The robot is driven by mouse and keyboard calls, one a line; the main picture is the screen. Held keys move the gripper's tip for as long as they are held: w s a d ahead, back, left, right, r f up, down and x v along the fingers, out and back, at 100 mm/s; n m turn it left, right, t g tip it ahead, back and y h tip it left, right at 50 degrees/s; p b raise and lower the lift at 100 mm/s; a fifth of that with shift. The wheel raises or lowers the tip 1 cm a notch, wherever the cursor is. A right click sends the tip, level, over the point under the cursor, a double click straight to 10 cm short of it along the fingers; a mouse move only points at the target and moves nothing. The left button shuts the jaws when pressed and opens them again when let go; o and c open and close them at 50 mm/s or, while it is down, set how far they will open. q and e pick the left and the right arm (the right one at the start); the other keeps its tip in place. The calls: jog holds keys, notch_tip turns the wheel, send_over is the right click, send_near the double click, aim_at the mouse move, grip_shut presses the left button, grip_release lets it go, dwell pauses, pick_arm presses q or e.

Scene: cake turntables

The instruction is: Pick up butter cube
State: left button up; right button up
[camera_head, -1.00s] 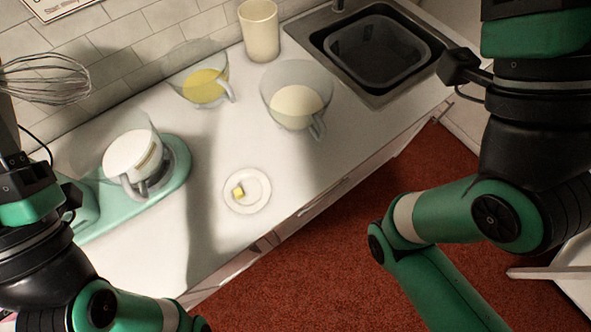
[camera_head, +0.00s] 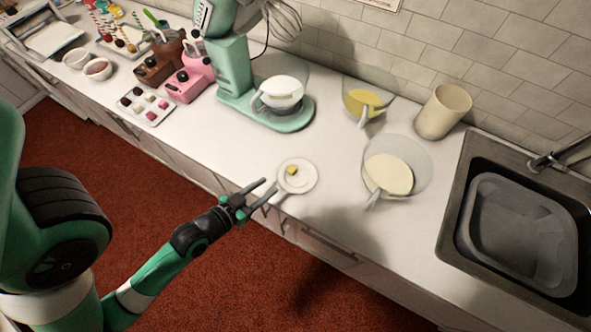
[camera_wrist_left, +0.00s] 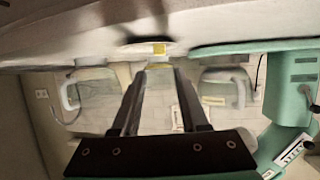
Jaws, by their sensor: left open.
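The small yellow butter cube (camera_head: 292,170) sits on a round white plate (camera_head: 307,184) near the counter's front edge. My left gripper (camera_head: 270,184) is open and empty, just left of and in front of the plate, apart from the cube. In the left wrist view, the butter cube (camera_wrist_left: 159,48) appears beyond the fingertips of my left gripper (camera_wrist_left: 161,71), roughly in line with the gap between them. That view is partly blurred. My right gripper is in neither current view.
Behind the plate stand a green stand mixer (camera_head: 233,72), a bowl of yellow mixture (camera_head: 366,100) and a bowl of pale mixture (camera_head: 388,173). A beige cup (camera_head: 443,110) and a sink (camera_head: 520,230) are to the right.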

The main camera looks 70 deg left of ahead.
aim_at(290, 171)
pick_arm(q)
jog(key=x, duration=0.5)
jog(key=shift+w+r+b, duration=0.1)
jog(key=shift+w+b, duration=0.05)
jog(key=shift+b, duration=0.15)
jog(key=shift+w+a+f, duration=0.2)
jog(key=shift+w+f, duration=0.05)
jog(key=shift+w, duration=0.05)
jog(key=b+x, duration=0.1)
jog(key=x, duration=0.3)
jog(key=shift+w+a, duration=0.15)
jog(key=shift+w, duration=0.05)
jog(key=shift+s, duration=0.1)
grip_shut()
